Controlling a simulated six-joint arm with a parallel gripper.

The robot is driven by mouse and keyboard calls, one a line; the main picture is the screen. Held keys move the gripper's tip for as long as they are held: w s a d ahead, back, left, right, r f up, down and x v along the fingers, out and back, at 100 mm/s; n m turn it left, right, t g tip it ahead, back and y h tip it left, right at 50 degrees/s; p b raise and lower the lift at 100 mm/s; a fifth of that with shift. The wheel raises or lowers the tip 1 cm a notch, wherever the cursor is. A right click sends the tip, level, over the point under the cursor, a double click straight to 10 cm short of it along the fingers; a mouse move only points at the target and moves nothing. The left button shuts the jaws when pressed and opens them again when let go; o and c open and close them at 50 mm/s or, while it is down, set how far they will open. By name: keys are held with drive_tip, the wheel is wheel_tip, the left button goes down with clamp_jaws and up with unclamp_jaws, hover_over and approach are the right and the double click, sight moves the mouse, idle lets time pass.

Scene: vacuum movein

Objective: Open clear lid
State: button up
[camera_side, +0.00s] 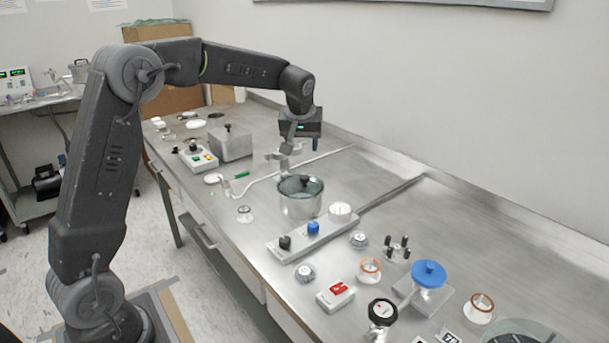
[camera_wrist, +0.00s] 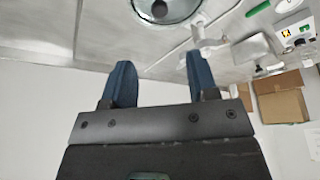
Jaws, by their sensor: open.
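A metal pot (camera_side: 300,206) stands on the steel bench near the middle of the side view. A clear lid (camera_side: 312,187) with a dark knob (camera_side: 301,182) rests on its top. The clear lid also shows at the top edge of the wrist view (camera_wrist: 185,10), partly cut off, with its dark knob (camera_wrist: 158,9). My gripper (camera_side: 316,145) is above the pot, a little behind it, and apart from the lid. Its two blue fingers are spread with nothing between them in the wrist view (camera_wrist: 158,58).
A valve block with several knobs (camera_side: 318,237) lies just in front of the pot. A pipe with a fitting (camera_side: 280,165) is behind it. A metal box (camera_side: 230,143) is at the back left. Several small parts and a blue-topped valve (camera_side: 429,274) fill the front right.

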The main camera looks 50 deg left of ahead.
sight(305, 177)
drive_tip(key=x, duration=1.2)
drive_tip(key=shift+f, duration=0.4)
clamp_jaws()
